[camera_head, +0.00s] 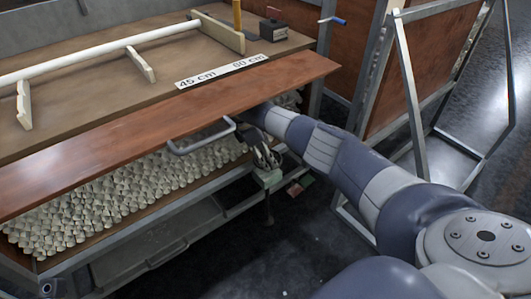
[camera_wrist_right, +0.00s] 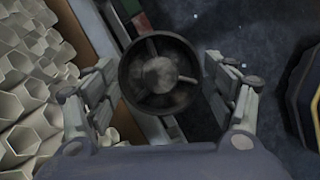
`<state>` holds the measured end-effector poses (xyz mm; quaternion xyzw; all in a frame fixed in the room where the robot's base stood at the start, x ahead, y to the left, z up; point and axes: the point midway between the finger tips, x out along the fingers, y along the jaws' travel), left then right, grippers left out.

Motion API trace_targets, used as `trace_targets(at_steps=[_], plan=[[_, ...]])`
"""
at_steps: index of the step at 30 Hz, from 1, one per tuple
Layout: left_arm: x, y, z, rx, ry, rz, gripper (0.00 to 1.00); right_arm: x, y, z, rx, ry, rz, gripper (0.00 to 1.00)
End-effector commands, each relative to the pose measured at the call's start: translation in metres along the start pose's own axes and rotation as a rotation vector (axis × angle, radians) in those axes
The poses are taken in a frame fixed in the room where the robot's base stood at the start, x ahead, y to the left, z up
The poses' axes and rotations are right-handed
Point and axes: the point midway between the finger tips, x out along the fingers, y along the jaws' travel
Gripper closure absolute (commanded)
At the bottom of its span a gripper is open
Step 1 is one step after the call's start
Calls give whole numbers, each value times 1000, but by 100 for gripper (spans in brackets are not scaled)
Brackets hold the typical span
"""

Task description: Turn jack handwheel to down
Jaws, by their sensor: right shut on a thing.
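The handwheel (camera_wrist_right: 158,75) is a dark round wheel with spokes and a worn hub, seen face-on in the right wrist view. My right gripper (camera_wrist_right: 162,72) has one finger on each side of its rim and is shut on it. In the head view my right gripper (camera_head: 264,157) is low at the bench's right front corner, below the red-brown board. The wheel cannot be made out there. My left gripper is in neither view.
A grey handle (camera_head: 200,142) sticks out from the board's front. A metal-framed rack (camera_head: 412,100) stands at the right. Dark floor lies open in front.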

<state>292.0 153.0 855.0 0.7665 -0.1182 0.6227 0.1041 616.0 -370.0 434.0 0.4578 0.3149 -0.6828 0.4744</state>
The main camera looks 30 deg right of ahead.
Motion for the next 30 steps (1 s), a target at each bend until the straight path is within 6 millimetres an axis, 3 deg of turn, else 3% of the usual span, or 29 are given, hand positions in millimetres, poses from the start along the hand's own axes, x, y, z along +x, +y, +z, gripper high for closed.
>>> trace_targets(at_steps=[7,8,10,30], plan=[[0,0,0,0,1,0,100,6,-3,0,-2,-4,-9,47],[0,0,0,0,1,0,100,6,-3,0,-2,-4,-9,16],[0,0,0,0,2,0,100,6,-3,0,-2,-4,-9,0],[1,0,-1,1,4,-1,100,1,-1,0,-8,-1,1,0]])
